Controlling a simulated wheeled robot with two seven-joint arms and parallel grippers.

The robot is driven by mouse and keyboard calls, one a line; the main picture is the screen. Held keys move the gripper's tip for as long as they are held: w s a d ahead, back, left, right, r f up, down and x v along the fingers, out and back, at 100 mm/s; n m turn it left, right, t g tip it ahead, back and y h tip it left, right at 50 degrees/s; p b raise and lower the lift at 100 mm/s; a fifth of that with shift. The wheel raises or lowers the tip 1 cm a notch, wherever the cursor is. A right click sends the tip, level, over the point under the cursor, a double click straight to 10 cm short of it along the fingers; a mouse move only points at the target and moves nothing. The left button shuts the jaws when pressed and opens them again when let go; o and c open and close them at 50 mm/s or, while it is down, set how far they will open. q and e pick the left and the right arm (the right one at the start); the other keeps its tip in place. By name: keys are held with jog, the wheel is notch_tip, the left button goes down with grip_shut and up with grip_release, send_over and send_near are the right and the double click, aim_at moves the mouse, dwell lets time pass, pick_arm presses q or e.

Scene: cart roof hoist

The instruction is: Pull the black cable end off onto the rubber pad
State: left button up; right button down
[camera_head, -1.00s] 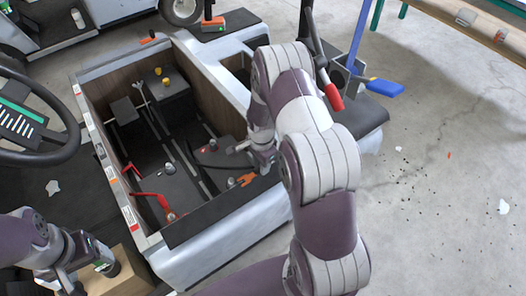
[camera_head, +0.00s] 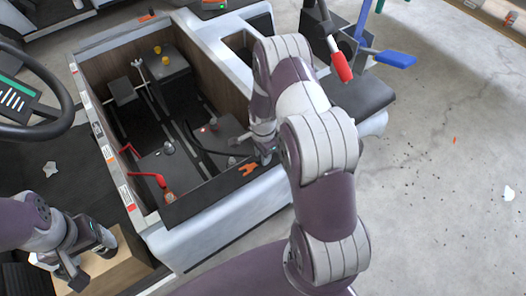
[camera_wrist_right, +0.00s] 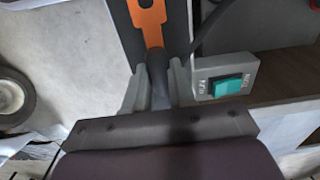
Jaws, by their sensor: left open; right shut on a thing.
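My right gripper (camera_head: 264,152) is at the front right corner of the cart's open bay. In the right wrist view its fingers (camera_wrist_right: 160,82) are shut around a dark cylindrical piece (camera_wrist_right: 157,70), which looks like the black cable end. A black cable (camera_head: 222,153) curves across the bay towards this gripper; it also shows in the right wrist view (camera_wrist_right: 208,28). Whether the end is clear of its post is hidden. A dark strip (camera_head: 205,198), possibly the rubber pad, runs along the bay's front edge. My left gripper (camera_head: 92,262) is open and empty at the lower left.
An orange forked tool (camera_head: 248,169) lies by the right gripper. A red cable (camera_head: 150,177) with a clamp is at the bay's left. A teal-button box (camera_wrist_right: 226,86) sits beside the right fingers. A steering wheel (camera_head: 40,100) stands at left. Floor at right is mostly open.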

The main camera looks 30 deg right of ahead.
jog(key=c, duration=0.9)
grip_release()
jog(key=shift+o, duration=0.2)
notch_tip(320, 180, up, 13)
jog(key=p, duration=0.1)
jog(key=s+a+r+n+p, duration=0.4)
jog(key=s+a+r+n, duration=0.1)
jog(key=s+r+n, duration=0.2)
jog(key=s+a+r+n+t+p, duration=0.1)
jog(key=s+a+r+n+p, duration=0.4)
jog(key=r+n, duration=0.5)
jog(key=shift+s+a+r, duration=0.5)
jog(key=shift+s+r, duration=0.3)
jog(key=shift+s, duration=0.1)
